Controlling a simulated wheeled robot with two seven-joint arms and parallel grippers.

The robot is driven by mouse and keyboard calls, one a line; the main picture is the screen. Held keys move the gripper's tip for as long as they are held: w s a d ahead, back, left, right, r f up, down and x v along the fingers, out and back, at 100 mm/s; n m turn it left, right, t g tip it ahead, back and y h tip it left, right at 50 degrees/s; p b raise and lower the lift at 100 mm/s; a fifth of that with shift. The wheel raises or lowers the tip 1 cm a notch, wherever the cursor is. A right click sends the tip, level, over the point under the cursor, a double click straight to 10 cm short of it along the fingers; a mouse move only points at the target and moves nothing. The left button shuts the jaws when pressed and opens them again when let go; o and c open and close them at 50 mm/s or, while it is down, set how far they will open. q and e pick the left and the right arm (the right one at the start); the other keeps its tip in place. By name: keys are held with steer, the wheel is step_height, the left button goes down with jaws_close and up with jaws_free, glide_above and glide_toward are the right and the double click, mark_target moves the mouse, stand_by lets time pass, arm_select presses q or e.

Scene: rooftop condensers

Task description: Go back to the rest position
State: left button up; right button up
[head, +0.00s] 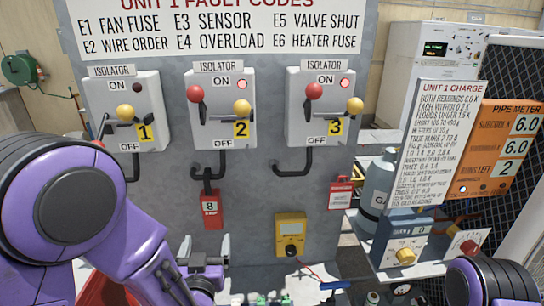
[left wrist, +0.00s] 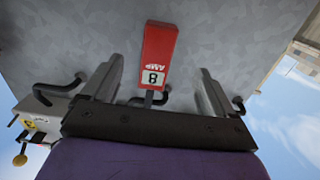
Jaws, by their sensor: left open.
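My left gripper (head: 206,248) is low in front of the grey panel, just below a red "8" amp tag (head: 211,209) that hangs under the middle isolator. In the left wrist view the picture is upside down. There my left gripper (left wrist: 160,72) is open, with the red tag (left wrist: 158,45) between its fingers in the picture, apart from both. The jaws hold nothing. Of my right arm only a purple part shows at the lower right of the head view; its gripper is out of view.
Isolators 1 (head: 147,86), 2 (head: 245,83) and 3 (head: 330,81) are on the panel, with levers and hooks projecting. A yellow meter (head: 290,228) is right of my left gripper. A gas cylinder (head: 380,185) and an orange pipe meter (head: 503,150) are at right.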

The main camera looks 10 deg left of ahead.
arm_select(q)
steer(key=s+a+f+n+g, duration=0.1)
steer(key=s+a+f+g, duration=0.2)
steer(key=f, duration=0.4)
steer(key=s+f+g, duration=0.3)
steer(key=s+f, duration=0.3)
steer(key=f, duration=0.2)
steer(key=s+a+f+n+g, duration=0.1)
steer(key=s+a+f+g, duration=0.1)
steer(key=s+f, duration=0.35)
steer(key=s+a+f+n+g, duration=0.25)
steer(key=s+f+g, duration=0.35)
steer(key=s+f, duration=0.75)
step_height(320, 180, down, 6)
steer(key=s+b, duration=0.1)
steer(key=b, duration=0.8)
steer(key=shift+a+f+h, duration=0.15)
steer(key=shift+a+h, duration=0.15)
